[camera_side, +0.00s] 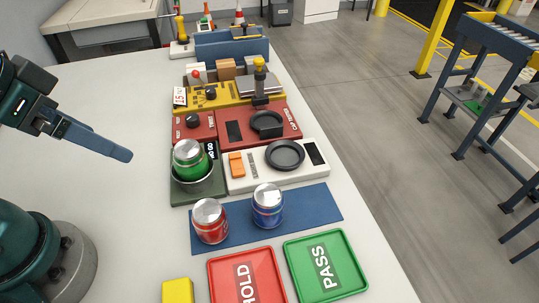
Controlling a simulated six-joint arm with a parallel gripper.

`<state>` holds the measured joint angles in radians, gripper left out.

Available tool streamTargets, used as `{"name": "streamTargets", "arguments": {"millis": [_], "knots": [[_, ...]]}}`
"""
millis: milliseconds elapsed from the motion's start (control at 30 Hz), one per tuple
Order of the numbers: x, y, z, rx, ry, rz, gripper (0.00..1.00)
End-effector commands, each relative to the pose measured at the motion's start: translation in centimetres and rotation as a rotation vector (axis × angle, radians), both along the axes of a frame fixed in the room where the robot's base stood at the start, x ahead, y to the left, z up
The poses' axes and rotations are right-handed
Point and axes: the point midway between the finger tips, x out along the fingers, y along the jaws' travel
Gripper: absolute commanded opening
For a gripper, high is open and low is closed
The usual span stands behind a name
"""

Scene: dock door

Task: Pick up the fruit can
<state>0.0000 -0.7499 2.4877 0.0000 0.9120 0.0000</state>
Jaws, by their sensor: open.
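Three cans with silver lids are in view. A red can (210,222) and a blue can (268,206) stand apart on a blue mat (318,205). A green can (189,160) sits tilted in a round cup on a dark green station (184,196) behind the red can. I cannot read the can labels, so I cannot tell which is the fruit can. My gripper (122,154) is at the left, above the bare table, pointing right. It is open and empty, well apart from all the cans. One finger shows clearly.
A red HOLD tray (226,283) and a green PASS tray (345,258) lie empty in front of the mat. A yellow block (177,291) is beside them. A white scale (240,182), a red tester (215,133) and a yellow device (220,93) stand behind. The table's left part is clear.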

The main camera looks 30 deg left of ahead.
Motion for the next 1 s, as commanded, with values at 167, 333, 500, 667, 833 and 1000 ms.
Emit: {"name": "streamTargets", "arguments": {"millis": [167,333,500,667,833,1000], "knots": [[0.1,0.0,2.1,0.000,-0.006,0.000,1.00],[0.1,0.0,4.6,0.000,-0.005,0.000,1.00],[3.0,2.7,5.5,0.082,-0.106,0.079,1.00],[6.2,5.7,6.9,0.181,-0.241,0.145,1.00],[9.9,8.9,9.3,0.306,-0.421,0.176,1.00],[14.4,11.3,12.7,0.443,-0.654,0.110,1.00]]}}
